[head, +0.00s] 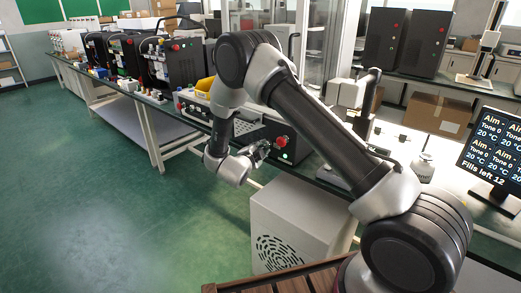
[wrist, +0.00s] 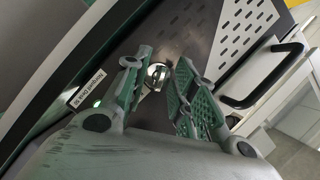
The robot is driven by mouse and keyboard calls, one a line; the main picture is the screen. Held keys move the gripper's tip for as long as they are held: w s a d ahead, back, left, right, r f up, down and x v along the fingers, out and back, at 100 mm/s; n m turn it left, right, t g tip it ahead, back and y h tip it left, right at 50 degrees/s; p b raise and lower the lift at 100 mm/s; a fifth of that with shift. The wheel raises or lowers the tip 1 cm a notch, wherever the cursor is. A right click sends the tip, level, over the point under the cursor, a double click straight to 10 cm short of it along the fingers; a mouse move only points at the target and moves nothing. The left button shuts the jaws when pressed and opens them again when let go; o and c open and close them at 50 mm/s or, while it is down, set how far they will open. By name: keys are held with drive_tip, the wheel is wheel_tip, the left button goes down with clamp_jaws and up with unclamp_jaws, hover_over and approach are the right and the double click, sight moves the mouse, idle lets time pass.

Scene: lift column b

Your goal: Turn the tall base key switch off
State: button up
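My gripper (wrist: 161,62) is open in the wrist view, with one finger on each side of a round silver key switch (wrist: 157,76). The switch sits on a dark panel (wrist: 195,35) beside a white label strip (wrist: 88,88). I cannot tell whether the fingers touch the switch, nor which way its key points. In the head view my gripper (head: 259,151) is at the front of a dark box-shaped unit (head: 303,147) on the bench. The switch cannot be made out there.
The unit has a red button (head: 282,141) and a green light (head: 285,156). A black handle (wrist: 262,98) stands out right of the gripper in the wrist view. A white cabinet (head: 290,225) stands below the bench. Green floor (head: 130,220) is clear at left.

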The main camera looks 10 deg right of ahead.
clamp_jaws()
idle(0.3)
drive_tip(key=n+g+h, duration=0.1)
drive_tip(key=n+g, duration=0.1)
drive_tip(key=n, duration=0.2)
drive_tip(key=n+g+h, duration=0.1)
drive_tip(key=n+g, duration=0.2)
drive_tip(key=n, duration=0.1)
drive_tip(key=shift+w+a+r, duration=0.1)
drive_tip(key=shift+w+a, duration=0.05)
idle(0.4)
drive_tip(key=shift+n, duration=0.3)
idle(0.3)
unclamp_jaws()
